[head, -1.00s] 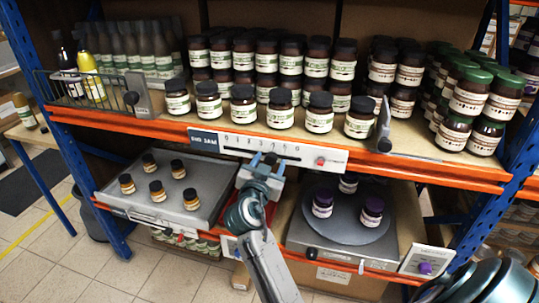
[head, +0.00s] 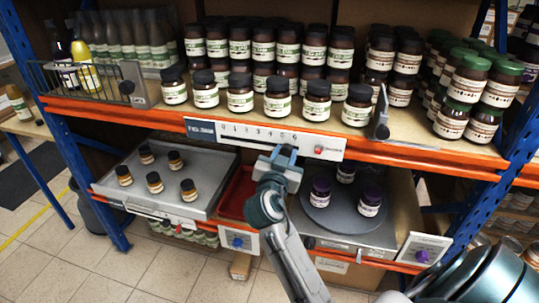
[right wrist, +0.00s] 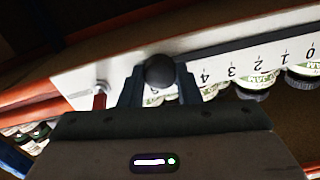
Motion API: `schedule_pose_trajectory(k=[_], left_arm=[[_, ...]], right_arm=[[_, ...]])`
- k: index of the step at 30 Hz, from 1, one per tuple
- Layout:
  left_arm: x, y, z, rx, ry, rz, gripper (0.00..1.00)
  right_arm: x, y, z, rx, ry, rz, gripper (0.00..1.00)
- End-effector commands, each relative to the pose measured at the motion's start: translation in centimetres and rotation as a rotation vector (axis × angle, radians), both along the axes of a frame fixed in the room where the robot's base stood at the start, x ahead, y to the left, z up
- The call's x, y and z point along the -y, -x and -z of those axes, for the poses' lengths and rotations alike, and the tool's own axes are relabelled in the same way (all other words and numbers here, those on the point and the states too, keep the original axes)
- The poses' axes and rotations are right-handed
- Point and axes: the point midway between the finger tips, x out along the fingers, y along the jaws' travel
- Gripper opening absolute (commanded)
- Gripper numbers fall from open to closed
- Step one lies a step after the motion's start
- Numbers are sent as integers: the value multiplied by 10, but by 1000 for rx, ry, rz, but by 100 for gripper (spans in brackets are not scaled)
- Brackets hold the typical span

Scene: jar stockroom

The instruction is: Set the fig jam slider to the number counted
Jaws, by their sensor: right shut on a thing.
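The fig jam slider is a white strip (head: 235,140) with a blue name plate (head: 201,128) on the upper shelf's front edge. It has a row of numbers and a dark slot. My right gripper (head: 285,153) is at the right part of the number row. In the right wrist view its fingers are shut on the slider's black round knob (right wrist: 160,71). Several dark-lidded jars (head: 240,97) stand in front, above the strip. My left gripper is not in view.
Below are a grey tray (head: 200,199) with small amber jars, a red tray (head: 236,190), and a round grey plate (head: 338,222) with purple-lidded jars. A grey divider (head: 381,118) stands right of the dark-lidded jars.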

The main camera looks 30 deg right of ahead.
Motion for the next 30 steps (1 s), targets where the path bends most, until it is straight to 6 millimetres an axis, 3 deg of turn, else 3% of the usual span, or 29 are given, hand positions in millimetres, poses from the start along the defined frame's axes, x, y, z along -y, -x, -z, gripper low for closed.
schedule_pose_trajectory(k=[6,15,16,19,30], left_arm=[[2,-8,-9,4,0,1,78],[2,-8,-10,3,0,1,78],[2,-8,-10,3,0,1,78],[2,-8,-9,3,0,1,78],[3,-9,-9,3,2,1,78]], right_arm=[[14,17,0,1,2,-1,0],[15,18,0,-2,0,1,0],[15,18,0,-2,0,1,32],[15,18,0,-2,0,1,51],[14,16,0,0,-1,-3,52]])
